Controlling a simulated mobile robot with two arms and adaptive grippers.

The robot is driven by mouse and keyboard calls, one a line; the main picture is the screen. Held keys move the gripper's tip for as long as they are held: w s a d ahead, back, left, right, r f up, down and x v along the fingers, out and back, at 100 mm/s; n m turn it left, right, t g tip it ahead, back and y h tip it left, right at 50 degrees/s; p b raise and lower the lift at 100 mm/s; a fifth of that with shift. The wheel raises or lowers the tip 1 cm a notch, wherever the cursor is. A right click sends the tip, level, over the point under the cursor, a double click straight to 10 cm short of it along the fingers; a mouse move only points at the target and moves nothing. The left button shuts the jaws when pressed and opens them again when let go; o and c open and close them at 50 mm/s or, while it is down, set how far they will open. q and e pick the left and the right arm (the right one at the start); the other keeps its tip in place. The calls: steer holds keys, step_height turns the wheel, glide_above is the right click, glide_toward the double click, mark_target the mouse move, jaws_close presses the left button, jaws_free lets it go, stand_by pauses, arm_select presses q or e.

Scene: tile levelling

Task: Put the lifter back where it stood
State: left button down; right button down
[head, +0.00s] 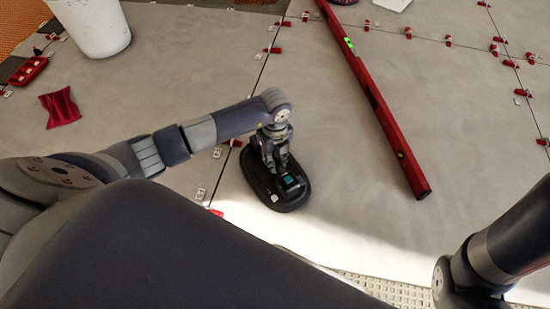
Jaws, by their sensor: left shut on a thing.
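The lifter (291,201), a dark oval pad with a handle on top, is on or just above the grey tiles in the middle of the head view. I cannot tell whether its underside touches the tile. My left gripper (277,168) is over it, pointing down, and is shut on its handle, hiding part of the top. My right arm shows at the lower right, but its gripper is not in view.
A long red spirit level (385,115) lies on the tiles to the right of the lifter. A white bucket (97,28), a red tray (28,71) and a red cloth-like piece (60,107) are at the upper left. Several red levelling wedges (272,50) line the joints.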

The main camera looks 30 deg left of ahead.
arm_select(q)
steer(key=shift+r, duration=0.1)
steer(key=c, duration=1.4)
jaws_free()
steer(key=shift+o, duration=0.2)
